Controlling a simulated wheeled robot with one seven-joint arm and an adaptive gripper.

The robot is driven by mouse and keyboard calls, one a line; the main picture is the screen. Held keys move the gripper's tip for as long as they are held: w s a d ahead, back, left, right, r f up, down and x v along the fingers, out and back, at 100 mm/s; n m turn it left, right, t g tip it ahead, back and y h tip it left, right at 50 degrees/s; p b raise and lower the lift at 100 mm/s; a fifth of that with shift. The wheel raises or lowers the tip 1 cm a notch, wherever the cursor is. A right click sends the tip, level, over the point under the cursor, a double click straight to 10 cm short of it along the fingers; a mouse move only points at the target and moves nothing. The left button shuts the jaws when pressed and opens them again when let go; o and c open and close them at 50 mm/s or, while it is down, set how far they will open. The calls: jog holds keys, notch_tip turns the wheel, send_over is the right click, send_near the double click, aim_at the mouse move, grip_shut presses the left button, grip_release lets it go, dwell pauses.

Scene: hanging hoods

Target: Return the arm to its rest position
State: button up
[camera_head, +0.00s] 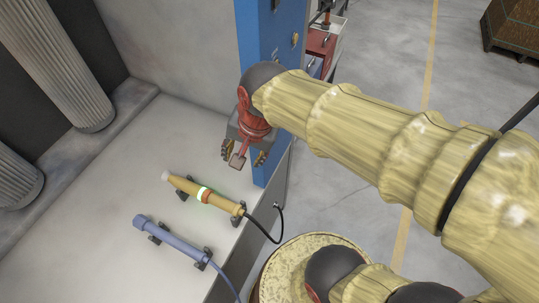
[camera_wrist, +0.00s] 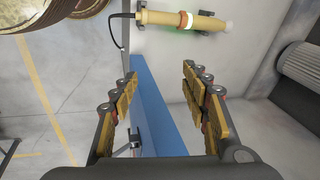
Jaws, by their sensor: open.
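My arm (camera_head: 370,120) reaches from the right of the head view toward the counter, wrapped in a pale yellow cover. My gripper (camera_head: 242,156) points down beside the blue panel, above the counter's right edge. In the wrist view my gripper (camera_wrist: 157,82) has its two fingers wide apart, with nothing between them. A yellow cylindrical tool (camera_head: 204,194) with a glowing green ring rests in holders on the counter, apart from the gripper. It also shows at the top of the wrist view (camera_wrist: 160,18).
A blue-grey cylindrical tool (camera_head: 172,240) lies in holders on the counter (camera_head: 110,200). The blue panel (camera_head: 268,170) stands close to my gripper. Ribbed grey columns (camera_head: 60,70) are at the left. A red cart (camera_head: 320,45) and a brown crate (camera_head: 515,28) stand beyond. Floor lies open at right.

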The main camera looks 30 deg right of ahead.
jog(key=s+d+r+n+t, duration=0.2)
jog(key=s+n, duration=0.4)
jog(key=n, duration=0.3)
notch_tip(320, 180, up, 2)
jog(key=shift+s+d+r+h, duration=0.25)
jog(key=shift+d+h, duration=0.15)
jog(key=shift+d, duration=0.3)
jog(key=shift+w, duration=0.1)
